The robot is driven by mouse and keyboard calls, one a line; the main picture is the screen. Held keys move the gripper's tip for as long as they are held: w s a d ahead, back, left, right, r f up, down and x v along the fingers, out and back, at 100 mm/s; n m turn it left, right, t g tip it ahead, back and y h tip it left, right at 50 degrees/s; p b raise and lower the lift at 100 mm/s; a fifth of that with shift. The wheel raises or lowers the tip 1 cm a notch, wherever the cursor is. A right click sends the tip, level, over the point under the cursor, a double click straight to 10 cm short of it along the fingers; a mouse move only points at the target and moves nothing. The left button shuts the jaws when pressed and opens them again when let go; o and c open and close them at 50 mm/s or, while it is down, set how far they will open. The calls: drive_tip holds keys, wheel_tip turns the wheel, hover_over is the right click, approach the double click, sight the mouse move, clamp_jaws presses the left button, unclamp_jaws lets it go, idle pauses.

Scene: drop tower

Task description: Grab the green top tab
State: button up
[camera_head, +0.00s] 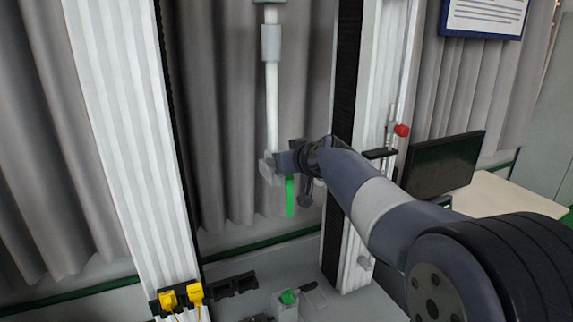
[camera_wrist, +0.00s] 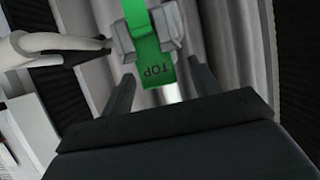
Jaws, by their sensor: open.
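The green top tab (camera_wrist: 150,58) bears the word TOP, upside down in the wrist view. It passes between grey clamp blocks (camera_wrist: 172,25), and its lettered end points toward my gripper. In the head view the green tab (camera_head: 290,197) hangs beneath the white rod, close to my gripper (camera_head: 282,162). In the wrist view my gripper (camera_wrist: 162,88) is open, with one dark finger on each side of the tab's lettered end. I see gaps on both sides; how deep the tab sits between the fingers I cannot tell.
A white vertical rod (camera_head: 271,95) runs above the tab between two pale columns (camera_head: 125,130). Lower down are a small green-topped block (camera_head: 289,297) and yellow connectors (camera_head: 194,291). A dark monitor (camera_head: 443,165) stands at right. Grey curtains hang behind.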

drive_tip(key=shift+w, duration=0.1)
drive_tip(key=shift+c, duration=0.5)
drive_tip(key=c, duration=0.9)
drive_tip(key=shift+c, duration=0.3)
